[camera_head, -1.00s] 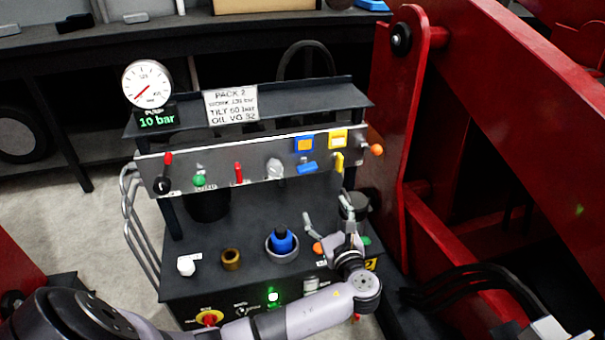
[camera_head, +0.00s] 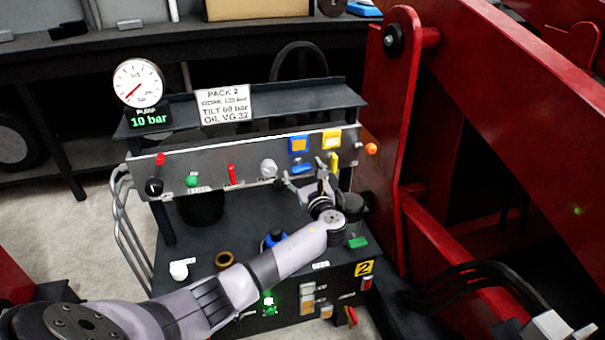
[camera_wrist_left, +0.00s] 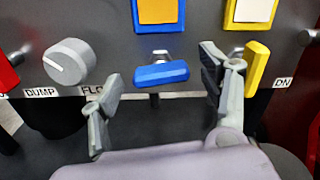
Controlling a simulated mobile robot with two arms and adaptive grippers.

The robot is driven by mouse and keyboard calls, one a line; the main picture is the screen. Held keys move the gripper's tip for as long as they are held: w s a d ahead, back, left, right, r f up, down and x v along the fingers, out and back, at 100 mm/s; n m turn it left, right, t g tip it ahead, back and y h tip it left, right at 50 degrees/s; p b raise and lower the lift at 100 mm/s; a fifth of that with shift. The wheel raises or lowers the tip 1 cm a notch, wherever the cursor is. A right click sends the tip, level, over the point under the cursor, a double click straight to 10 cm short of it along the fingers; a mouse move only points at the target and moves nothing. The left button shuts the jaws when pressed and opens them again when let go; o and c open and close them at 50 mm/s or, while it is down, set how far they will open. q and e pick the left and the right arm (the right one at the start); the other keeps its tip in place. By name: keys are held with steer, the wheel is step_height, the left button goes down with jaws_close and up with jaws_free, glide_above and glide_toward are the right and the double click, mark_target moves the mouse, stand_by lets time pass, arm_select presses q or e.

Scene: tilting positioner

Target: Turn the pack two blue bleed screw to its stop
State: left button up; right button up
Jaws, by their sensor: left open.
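The blue bleed screw (camera_head: 302,169) is a blue bar-shaped handle on the front of the pack two panel, below the blue-framed orange square. In the left wrist view the blue screw (camera_wrist_left: 162,73) lies nearly level, on a short metal stem. My left gripper (camera_head: 309,175) is at the panel, just in front of and below the screw. In the left wrist view its fingers (camera_wrist_left: 160,97) are spread wide, one on each side of the screw and apart from it. The fingers hold nothing. My right gripper is not in view.
A yellow handle (camera_wrist_left: 256,68) hangs close to the right finger. A grey knob (camera_wrist_left: 69,62) is left of the blue screw. A red lever (camera_head: 231,174) and green knob (camera_head: 192,180) are further left. The gauge (camera_head: 139,83) stands on the top shelf, above a 10 bar display.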

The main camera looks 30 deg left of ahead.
arm_select(q)
steer(key=shift+w+a, duration=0.35)
steer(key=shift+a, duration=0.1)
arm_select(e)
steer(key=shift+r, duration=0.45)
arm_select(q)
steer(key=c, duration=1.2)
steer(key=shift+o, duration=0.2)
